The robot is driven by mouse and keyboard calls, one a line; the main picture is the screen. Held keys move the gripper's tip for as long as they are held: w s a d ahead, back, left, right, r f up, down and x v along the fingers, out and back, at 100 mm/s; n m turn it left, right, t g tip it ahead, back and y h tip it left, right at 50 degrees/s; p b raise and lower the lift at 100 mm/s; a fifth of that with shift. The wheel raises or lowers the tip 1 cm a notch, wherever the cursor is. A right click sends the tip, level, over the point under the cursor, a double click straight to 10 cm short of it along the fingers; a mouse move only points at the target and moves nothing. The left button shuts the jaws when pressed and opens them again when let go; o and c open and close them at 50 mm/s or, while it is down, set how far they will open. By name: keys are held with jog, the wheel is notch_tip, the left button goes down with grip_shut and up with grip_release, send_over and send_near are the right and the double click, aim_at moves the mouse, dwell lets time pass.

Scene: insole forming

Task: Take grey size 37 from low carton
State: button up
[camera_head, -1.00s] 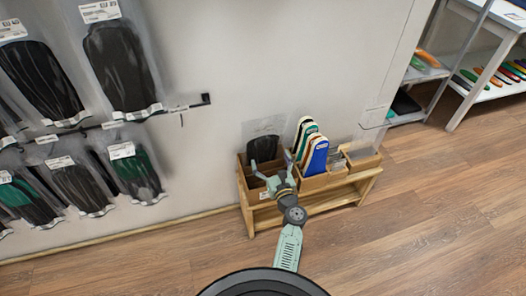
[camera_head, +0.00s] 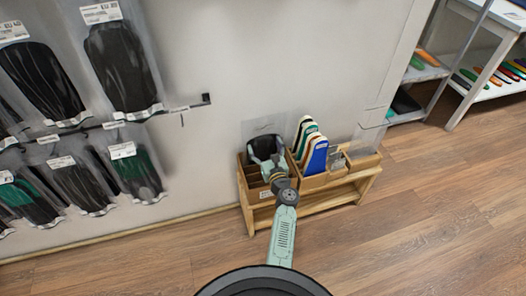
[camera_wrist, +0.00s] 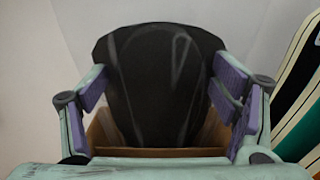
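A dark grey, nearly black insole in a clear bag (camera_wrist: 160,80) stands upright in the left section of the low wooden carton (camera_head: 249,184). In the wrist view it fills the space between the fingers. My gripper (camera_wrist: 168,98) is open, with its purple pads to the left and right of the insole's upper part. I cannot tell whether the pads touch it. In the head view my gripper (camera_head: 267,160) is over the left section and hides most of the insole. No size label is readable on it.
White, green, red and blue insoles (camera_head: 314,152) stand in the section to the right. A further wooden box (camera_head: 362,162) is at the bench's right end. Bagged insoles (camera_head: 120,65) hang on the wall at left. The floor in front is clear.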

jog(key=c, duration=1.3)
jog(key=shift+r, duration=0.1)
